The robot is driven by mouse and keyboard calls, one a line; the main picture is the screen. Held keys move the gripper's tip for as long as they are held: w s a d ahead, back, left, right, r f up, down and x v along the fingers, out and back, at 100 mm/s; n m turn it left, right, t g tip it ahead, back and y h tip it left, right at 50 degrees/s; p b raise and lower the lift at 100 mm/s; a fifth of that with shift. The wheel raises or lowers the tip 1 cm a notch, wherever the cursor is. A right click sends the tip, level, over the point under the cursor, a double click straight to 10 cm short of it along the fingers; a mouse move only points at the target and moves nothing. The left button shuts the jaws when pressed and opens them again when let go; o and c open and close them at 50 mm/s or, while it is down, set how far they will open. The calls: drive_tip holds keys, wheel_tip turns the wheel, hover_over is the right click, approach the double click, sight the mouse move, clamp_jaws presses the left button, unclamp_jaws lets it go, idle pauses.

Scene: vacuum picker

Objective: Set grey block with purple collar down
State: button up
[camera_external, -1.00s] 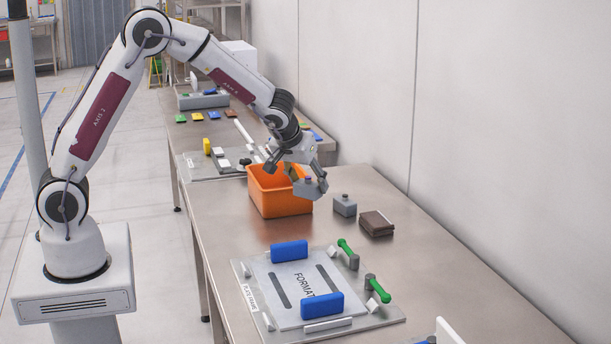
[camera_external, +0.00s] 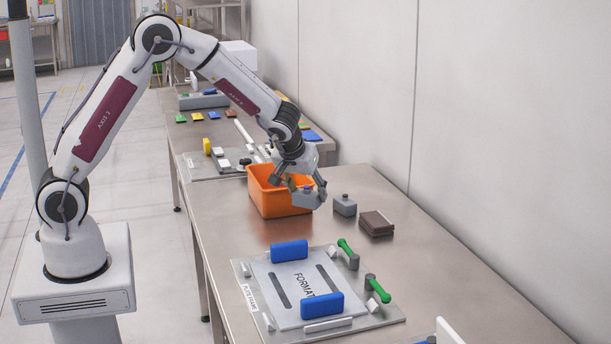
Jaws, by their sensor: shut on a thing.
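My gripper (camera_external: 301,191) is shut on a grey block with a purple collar (camera_external: 308,200). The block is held near the right front corner of an orange bin (camera_external: 277,203), and covers part of the bin's rim. I cannot tell whether its underside touches the table or the bin. A second grey block (camera_external: 345,206) stands on the metal table just right of the held one.
A brown block (camera_external: 376,223) lies right of the second grey block. In front is a plate (camera_external: 298,268) marked FORMAT, with two blue blocks and green-handled clamps (camera_external: 377,288). Bare table (camera_external: 240,224) lies left of the bin.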

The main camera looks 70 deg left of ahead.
sight(307, 204)
drive_tip(key=shift+f, duration=1.85)
drive_tip(key=shift+f, duration=0.1)
drive_tip(key=shift+f, duration=1.75)
drive_tip(key=shift+f, duration=0.15)
drive_tip(key=o, duration=1.3)
drive_tip(key=shift+c, duration=0.2)
